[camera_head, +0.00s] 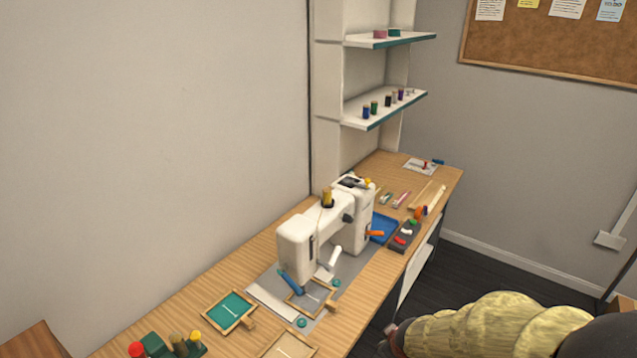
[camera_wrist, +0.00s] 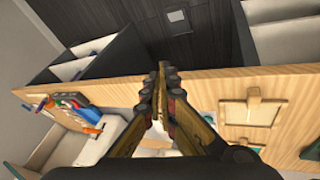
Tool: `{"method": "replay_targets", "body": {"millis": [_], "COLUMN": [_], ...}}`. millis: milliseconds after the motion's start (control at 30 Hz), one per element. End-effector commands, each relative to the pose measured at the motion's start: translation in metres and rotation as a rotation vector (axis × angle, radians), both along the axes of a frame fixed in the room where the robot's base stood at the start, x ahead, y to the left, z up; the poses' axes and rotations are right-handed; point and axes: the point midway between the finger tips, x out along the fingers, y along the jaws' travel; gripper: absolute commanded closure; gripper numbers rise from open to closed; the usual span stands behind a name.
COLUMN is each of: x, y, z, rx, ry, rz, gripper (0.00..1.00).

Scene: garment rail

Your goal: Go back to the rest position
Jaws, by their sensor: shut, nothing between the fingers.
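My gripper (camera_wrist: 162,72) is shut with nothing between its fingers in the wrist view. Its fingertips overlap the front edge of the wooden worktable (camera_wrist: 205,86) in that picture, with dark floor beyond. In the head view my arm reaches in from the lower right, its dark end low beside the table's front edge; the fingers are hard to make out there. The white sewing machine (camera_head: 298,246) stands on the table (camera_head: 190,317), apart from my arm. An embroidery frame (camera_head: 312,297) lies at the machine's foot.
A green framed piece (camera_head: 230,311) and a pale wooden frame (camera_head: 288,346) lie nearer. A blue tray (camera_head: 381,227) and a dark tray of coloured items (camera_head: 404,238) sit behind the machine. Wall shelves (camera_head: 387,107) hold spools. Dark floor (camera_head: 462,262) is clear right of the table.

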Motion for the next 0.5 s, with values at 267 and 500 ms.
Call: {"method": "replay_targets", "body": {"millis": [267, 500], "x": [-0.109, -0.185], "y": [-0.034, -0.008], "z": [0.103, 0.194], "rx": [0.064, 0.260], "ry": [0.183, 0.162], "rz": [-0.448, -0.600], "gripper": [1.00, 1.00]}}
